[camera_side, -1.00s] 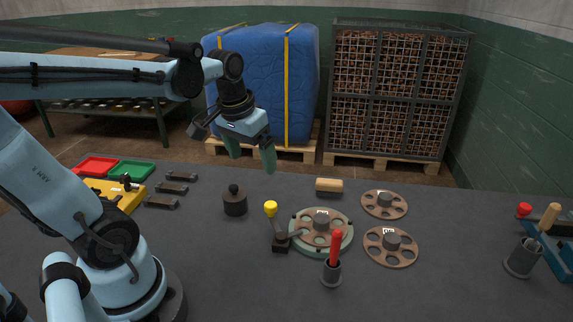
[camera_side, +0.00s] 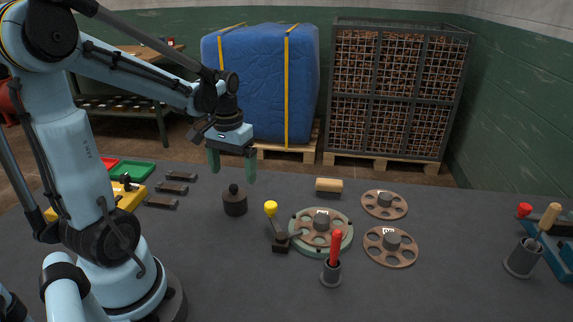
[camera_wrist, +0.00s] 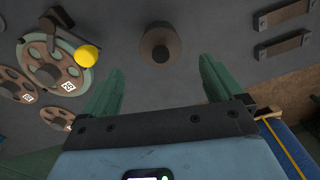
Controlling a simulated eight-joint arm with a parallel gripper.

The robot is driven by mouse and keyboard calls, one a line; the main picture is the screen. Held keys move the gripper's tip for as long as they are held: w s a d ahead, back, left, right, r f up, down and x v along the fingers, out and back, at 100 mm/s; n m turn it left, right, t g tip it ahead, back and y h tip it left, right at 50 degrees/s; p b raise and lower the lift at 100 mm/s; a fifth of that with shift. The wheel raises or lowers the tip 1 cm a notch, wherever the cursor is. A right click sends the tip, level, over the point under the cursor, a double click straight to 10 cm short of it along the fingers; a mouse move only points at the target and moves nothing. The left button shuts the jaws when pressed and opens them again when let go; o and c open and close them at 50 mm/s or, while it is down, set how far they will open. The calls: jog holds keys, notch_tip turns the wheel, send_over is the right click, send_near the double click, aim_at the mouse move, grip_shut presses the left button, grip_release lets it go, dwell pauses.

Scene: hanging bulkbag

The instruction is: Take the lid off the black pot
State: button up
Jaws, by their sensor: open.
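The black pot (camera_side: 235,205) stands upright on the dark table, left of the yellow-knobbed lever. Its lid (camera_side: 234,190), with a small round knob on top, sits on it. My gripper (camera_side: 232,180) hangs fingers-down above and behind the pot, touching nothing. Its two green fingers (camera_wrist: 158,78) are apart and empty.
A lever with a yellow knob (camera_side: 271,209) stands right of the pot, beside a round green-rimmed fixture (camera_side: 345,240). A red-handled tool (camera_side: 336,247) stands in front. Dark bars (camera_side: 174,188) lie left of the pot. Two spoked discs (camera_side: 390,260) lie farther right.

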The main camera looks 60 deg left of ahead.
aim_at(233, 186)
jog(key=shift+s+f, duration=0.15)
jog(key=shift+f, duration=2.6)
jog(key=c, duration=1.1)
